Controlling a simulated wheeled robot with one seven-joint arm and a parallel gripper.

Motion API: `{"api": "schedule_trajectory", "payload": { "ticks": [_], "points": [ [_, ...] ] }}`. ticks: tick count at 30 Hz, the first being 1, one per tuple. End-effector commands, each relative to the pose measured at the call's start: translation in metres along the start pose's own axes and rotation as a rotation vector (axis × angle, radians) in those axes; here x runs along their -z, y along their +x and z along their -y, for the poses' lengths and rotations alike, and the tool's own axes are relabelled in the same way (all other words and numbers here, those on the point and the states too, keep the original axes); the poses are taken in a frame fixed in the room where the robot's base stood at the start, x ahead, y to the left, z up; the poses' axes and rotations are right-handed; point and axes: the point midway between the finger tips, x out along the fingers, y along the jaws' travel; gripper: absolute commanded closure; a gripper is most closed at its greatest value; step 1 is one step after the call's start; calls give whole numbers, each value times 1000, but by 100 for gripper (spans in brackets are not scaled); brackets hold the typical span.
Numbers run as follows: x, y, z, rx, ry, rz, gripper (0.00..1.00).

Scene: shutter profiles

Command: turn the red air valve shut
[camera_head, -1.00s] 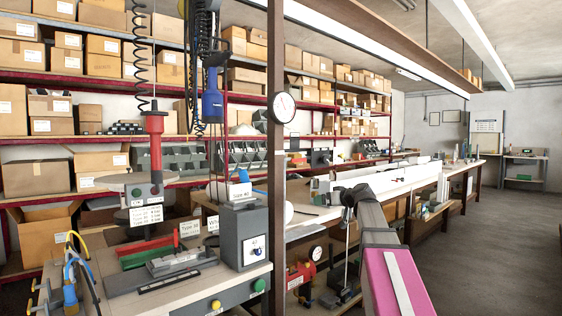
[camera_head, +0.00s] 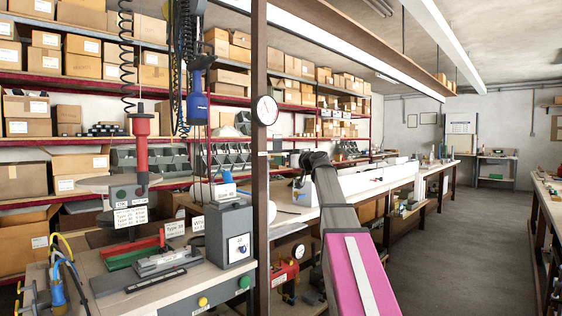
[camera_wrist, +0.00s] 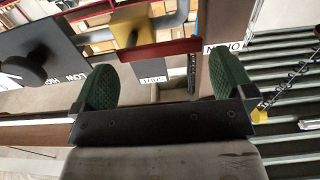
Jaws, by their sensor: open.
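In the wrist view a long red handle (camera_wrist: 165,50) lies across a yellow valve body (camera_wrist: 133,26). A grey pipe (camera_wrist: 172,20) bends away beside the body. My gripper (camera_wrist: 164,87) is open, with a green-padded finger on each side of the picture. The handle lies beyond the fingertips, roughly between them, and nothing is held. Its right end shows near the right finger. In the head view my arm hides the gripper, and I cannot pick out the valve there with certainty.
A black round knob (camera_wrist: 28,68) on a grey panel is left in the wrist view. In the head view a workbench (camera_head: 205,275) with a grey box (camera_head: 229,236) stands left of my arm, beside a brown post (camera_head: 260,160). The aisle floor (camera_head: 455,240) at right is clear.

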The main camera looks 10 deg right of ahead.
Motion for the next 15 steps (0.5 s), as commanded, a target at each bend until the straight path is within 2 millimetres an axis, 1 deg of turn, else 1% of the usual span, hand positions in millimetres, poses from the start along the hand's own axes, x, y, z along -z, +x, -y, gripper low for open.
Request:
{"api": "schedule_trajectory", "payload": {
  "ticks": [1, 6, 10, 15],
  "points": [
    [1, 10, -1, 1, 0, 0, 0],
    [1, 28, 0, 1, 1, 0, 0],
    [0, 34, 0, 0, 0, 0, 0],
    [0, 35, 0, -1, 0, 0, 0]
  ]
}}
